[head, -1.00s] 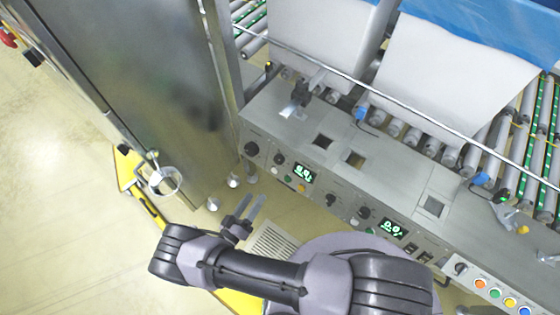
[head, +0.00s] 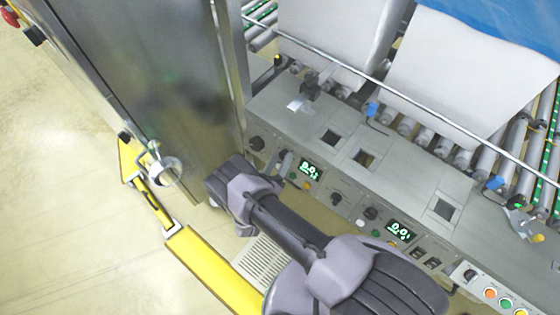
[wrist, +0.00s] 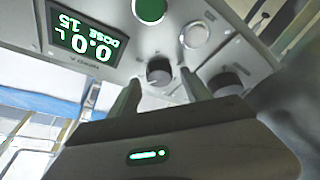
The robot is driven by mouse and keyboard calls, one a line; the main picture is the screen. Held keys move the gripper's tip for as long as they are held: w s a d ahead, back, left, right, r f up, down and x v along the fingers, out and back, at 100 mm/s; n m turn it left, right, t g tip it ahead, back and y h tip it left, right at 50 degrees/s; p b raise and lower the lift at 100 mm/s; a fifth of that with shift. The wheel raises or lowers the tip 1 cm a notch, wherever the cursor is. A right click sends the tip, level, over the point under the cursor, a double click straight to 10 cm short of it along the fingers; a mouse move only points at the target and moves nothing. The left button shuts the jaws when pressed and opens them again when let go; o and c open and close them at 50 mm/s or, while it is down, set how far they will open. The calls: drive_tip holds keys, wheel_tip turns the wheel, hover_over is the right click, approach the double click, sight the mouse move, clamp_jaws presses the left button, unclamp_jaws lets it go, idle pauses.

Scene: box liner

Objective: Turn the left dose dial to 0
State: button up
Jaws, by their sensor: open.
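The left dose dial (wrist: 158,70) is a small dark round knob beside a green-lit display (wrist: 80,35). That display appears upside down and reads 0.0 L, DOSE 15. My gripper (wrist: 162,82) is open, with one finger on each side of the dial; I cannot tell whether they touch it. In the head view my gripper (head: 281,164) is at the left part of the panel, just left of the left display (head: 311,170), and covers most of the dial. The dial's pointer is too small to read.
A larger dark knob (wrist: 226,82) sits close beside the right finger in the wrist view. A green button (wrist: 150,8) and a pale round button (wrist: 194,34) are nearby. A right display (head: 400,230) and more knobs line the panel. A steel cabinet (head: 165,85) stands left.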

clamp_jaws()
drive_tip(key=shift+n, duration=0.3)
